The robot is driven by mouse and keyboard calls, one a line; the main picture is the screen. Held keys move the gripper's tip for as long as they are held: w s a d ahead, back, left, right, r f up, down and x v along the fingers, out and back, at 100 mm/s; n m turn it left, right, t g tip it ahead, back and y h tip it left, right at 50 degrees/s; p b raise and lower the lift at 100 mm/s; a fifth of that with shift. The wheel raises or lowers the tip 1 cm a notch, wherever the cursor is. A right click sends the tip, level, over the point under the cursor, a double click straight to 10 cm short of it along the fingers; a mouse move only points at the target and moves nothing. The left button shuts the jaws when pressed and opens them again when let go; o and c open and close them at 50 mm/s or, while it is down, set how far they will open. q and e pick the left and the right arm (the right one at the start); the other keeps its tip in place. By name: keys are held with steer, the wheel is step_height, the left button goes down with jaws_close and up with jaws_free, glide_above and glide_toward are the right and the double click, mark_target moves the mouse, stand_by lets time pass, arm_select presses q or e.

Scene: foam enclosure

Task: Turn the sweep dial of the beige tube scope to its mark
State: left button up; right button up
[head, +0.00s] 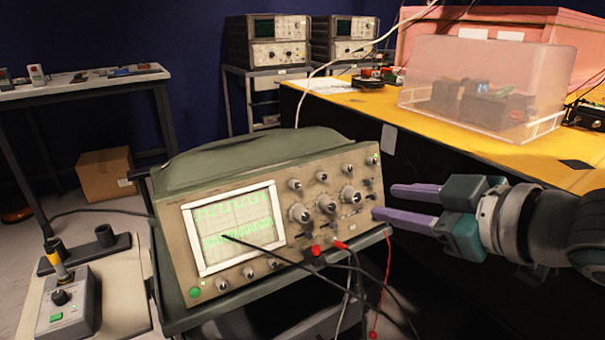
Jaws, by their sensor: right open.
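The beige tube scope (278,235) stands on a dark cart (192,318) in the middle of the head view, its screen lit with green traces. I cannot tell which one is the sweep dial, and no mark can be made out. My right gripper (386,202) comes in from the right, open, its two purple fingers pointing left at the scope's right edge. It appears empty and holds no knob. My left gripper is not in view.
Black and red leads (355,262) hang from the scope's front. A yellow-topped bench (420,122) with a clear plastic box (485,90) stands behind my right gripper. A grey control box (68,305) sits at the lower left. A cardboard box (105,175) lies on the floor.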

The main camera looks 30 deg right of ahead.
steer(key=shift+v, duration=1.25)
steer(key=s+a+r+m+g+p, duration=0.2)
steer(key=s+a+r+g+p, duration=0.3)
steer(key=s+r+p, duration=0.35)
steer(key=s+a+r+m+g+p, duration=0.2)
steer(key=s+a+r+g+p, duration=0.35)
steer(key=s+p, duration=0.45)
step_height(320, 180, up, 36)
steer(key=p, duration=3.7)
steer(key=shift+w+f+t+h+p, duration=0.2)
steer(key=shift+w+t+h+p, duration=0.1)
steer(key=shift+t+h, duration=0.1)
